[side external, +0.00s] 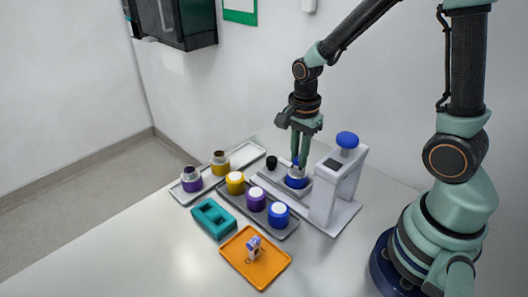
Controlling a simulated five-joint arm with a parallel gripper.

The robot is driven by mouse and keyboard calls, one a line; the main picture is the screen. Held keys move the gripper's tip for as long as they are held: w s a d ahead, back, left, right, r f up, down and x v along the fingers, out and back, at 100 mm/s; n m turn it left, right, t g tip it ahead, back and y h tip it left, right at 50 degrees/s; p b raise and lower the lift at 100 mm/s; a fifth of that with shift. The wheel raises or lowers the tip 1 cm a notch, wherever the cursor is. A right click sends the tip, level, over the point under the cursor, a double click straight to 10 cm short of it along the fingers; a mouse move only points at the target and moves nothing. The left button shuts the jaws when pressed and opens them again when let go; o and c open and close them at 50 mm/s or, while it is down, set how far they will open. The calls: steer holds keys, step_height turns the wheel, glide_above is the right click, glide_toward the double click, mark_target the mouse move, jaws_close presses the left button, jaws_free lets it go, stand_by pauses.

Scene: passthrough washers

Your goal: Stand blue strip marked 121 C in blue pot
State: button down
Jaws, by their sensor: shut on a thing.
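The blue pot (297,182) stands right below the fingertips on the press's base plate. The fingers partly cover the pot's mouth, so I cannot tell whether the strip is inside it. Another blue pot (278,217), with a white top, stands at the front right of the grey tray.
The grey tray (291,232) also holds yellow (235,185) and purple (256,201) pots. A teal rack (212,219) and an orange tray (262,283) with a small white-and-blue item (254,246) lie in front.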

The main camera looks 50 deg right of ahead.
stand_by(0.3)
steer(key=c, duration=0.8)
jaws_free()
steer(key=shift+o, duration=0.2)
steer(key=o, duration=0.4)
steer(key=shift+r, duration=4)
